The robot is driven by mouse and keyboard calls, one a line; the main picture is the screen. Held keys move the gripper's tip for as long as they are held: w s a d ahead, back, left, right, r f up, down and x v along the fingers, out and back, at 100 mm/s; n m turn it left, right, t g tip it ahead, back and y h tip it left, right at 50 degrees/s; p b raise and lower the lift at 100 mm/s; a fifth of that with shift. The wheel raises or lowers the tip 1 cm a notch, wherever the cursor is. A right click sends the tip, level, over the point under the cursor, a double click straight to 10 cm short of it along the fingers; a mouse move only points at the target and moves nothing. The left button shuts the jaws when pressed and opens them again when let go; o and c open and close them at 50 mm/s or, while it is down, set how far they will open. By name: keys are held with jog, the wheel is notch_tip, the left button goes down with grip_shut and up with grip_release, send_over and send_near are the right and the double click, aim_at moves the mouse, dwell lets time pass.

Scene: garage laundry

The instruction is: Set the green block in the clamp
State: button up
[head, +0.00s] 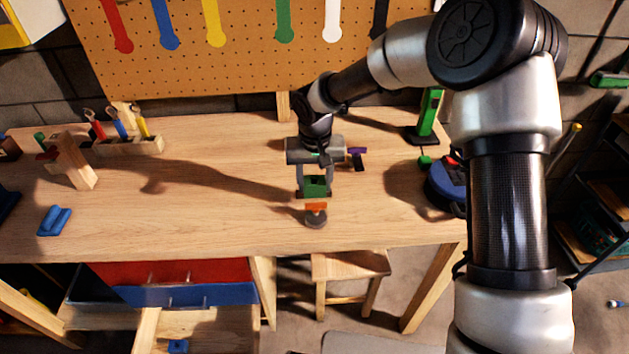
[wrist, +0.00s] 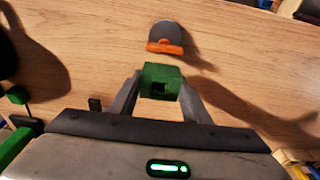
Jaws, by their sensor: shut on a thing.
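My gripper (head: 314,181) is over the middle of the workbench, fingers pointing down. It is shut on the green block (head: 317,187). In the wrist view the block (wrist: 162,72) sits between the two fingertips and shows a dark hole in its near face. An orange piece (head: 316,207) with a grey round part (head: 315,219) is just in front of the block in the head view. In the wrist view this orange piece (wrist: 165,48) appears just beyond the block, with a small gap in the picture. I cannot tell for certain which thing is the clamp.
A small blue two-ridged piece (head: 54,220) and a wooden piece (head: 75,163) are on the left of the bench (head: 215,225). A tool rack (head: 130,147) stands behind them. A green upright stand (head: 429,117) and a blue round thing (head: 444,188) are at right. The bench's left-middle is clear.

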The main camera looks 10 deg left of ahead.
aim_at(315, 195)
jog(key=shift+f+b, duration=1.8)
jog(key=shift+f, duration=0.6)
jog(key=o, duration=1.1)
jog(key=r, duration=0.5)
jog(key=s+r, duration=0.1)
jog(key=r, duration=0.5)
jog(key=s+r, duration=0.1)
jog(key=r, duration=0.5)
jog(key=shift+d+r+p, duration=0.15)
jog(key=shift+d+p, duration=0.1)
jog(key=shift+p, duration=0.1)
